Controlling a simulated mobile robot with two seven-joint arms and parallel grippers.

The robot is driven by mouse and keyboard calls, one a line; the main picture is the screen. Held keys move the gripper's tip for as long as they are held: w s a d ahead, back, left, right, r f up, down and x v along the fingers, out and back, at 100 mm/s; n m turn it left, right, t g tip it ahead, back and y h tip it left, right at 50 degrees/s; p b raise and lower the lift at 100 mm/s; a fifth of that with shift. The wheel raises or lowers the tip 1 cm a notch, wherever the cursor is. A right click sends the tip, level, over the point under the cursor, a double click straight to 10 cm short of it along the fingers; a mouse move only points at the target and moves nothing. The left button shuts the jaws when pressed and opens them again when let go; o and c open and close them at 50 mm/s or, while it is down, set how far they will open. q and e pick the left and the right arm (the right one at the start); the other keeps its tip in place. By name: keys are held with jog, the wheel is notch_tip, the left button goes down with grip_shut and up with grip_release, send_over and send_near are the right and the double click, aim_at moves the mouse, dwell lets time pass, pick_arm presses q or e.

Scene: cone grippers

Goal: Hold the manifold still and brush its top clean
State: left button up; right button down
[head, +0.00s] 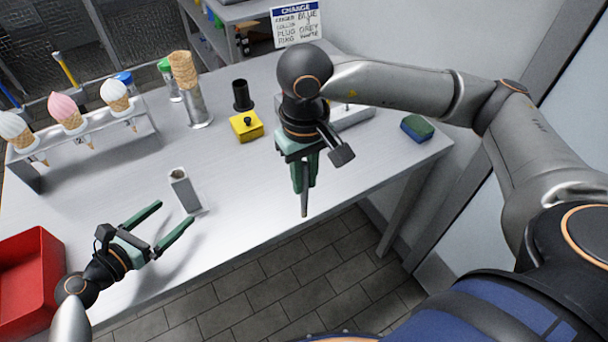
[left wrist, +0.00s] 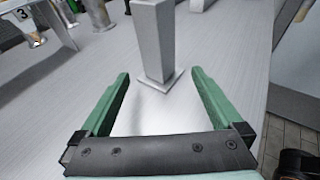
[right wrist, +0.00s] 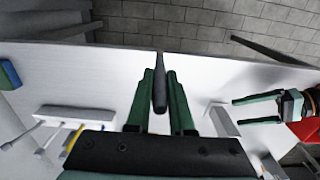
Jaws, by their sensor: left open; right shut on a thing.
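A grey square upright post on a small base plate, which I take to be the manifold (head: 183,192), stands near the table's front edge. Its top looks dark or hollow in the head view. My left gripper (head: 176,212) is open and low, its fingers pointing at the post. In the left wrist view the manifold (left wrist: 156,45) stands just ahead, between the lines of the left fingers (left wrist: 160,73), untouched. My right gripper (head: 304,186) is shut on a slim dark tool (right wrist: 160,90), probably the brush. It hangs to the right of the manifold, pointing down; its bristles cannot be made out.
A red bin (head: 62,268) stands at the left front. An ice-cream cone rack (head: 130,148) is at the back left. A yellow block (head: 246,127) with a black knob and a black cup (head: 243,95) stand behind. A blue-green sponge (head: 417,128) lies at the right.

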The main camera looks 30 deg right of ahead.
aim_at(186, 202)
pick_arm(q)
jog(key=shift+b+x, duration=0.8)
jog(key=shift+x, duration=2.3)
pick_arm(e)
jog(key=shift+f, duration=1.2)
pick_arm(q)
jog(key=shift+a, duration=0.1)
grip_shut()
jog(key=shift+c, duration=1.2)
grip_release()
jog(key=shift+c, duration=0.4)
grip_shut()
